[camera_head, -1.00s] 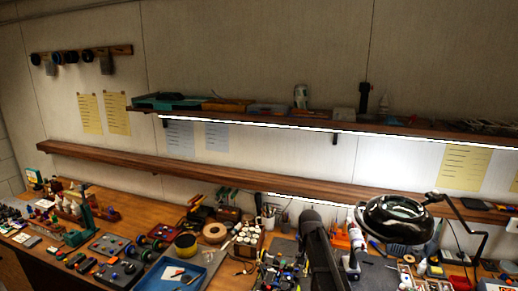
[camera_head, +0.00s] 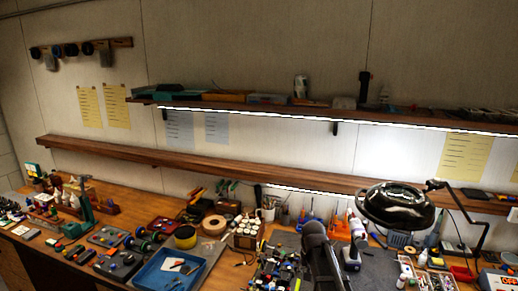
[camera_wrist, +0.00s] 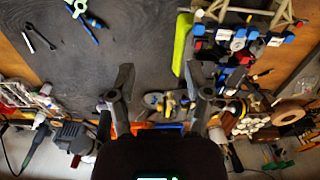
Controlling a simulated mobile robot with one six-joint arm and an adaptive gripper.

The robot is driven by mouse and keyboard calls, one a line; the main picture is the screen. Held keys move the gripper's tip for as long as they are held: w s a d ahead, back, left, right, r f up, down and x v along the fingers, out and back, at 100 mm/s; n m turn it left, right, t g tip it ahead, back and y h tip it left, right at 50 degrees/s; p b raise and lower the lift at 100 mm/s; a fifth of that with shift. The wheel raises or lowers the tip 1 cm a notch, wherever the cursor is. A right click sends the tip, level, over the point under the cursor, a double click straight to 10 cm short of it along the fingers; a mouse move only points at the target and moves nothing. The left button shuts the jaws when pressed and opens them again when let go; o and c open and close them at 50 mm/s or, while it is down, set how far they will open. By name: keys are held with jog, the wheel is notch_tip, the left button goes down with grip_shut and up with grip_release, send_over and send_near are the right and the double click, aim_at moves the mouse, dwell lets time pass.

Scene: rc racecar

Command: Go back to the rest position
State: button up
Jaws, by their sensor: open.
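My gripper shows in the wrist view (camera_wrist: 159,76), its two dark fingers spread apart with nothing between them. Beneath it are the dark work mat (camera_wrist: 120,50) and bench items near the wall. In the head view my dark arm (camera_head: 319,255) rises at the bottom centre, in front of the bench; the gripper's fingers cannot be made out there.
A blue tray (camera_head: 152,275) lies left of my arm. A magnifier lamp (camera_head: 397,205) overhangs the right side. Wooden shelves (camera_head: 130,152) line the wall.

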jog(key=s+f+n+b, duration=0.2)
jog(key=s+f+b, duration=0.7)
jog(key=s, duration=0.6)
jog(key=shift+f+n, duration=0.3)
jog(key=shift+f, duration=0.5)
jog(key=shift+d, duration=0.1)
jog(key=shift+c, duration=0.5)
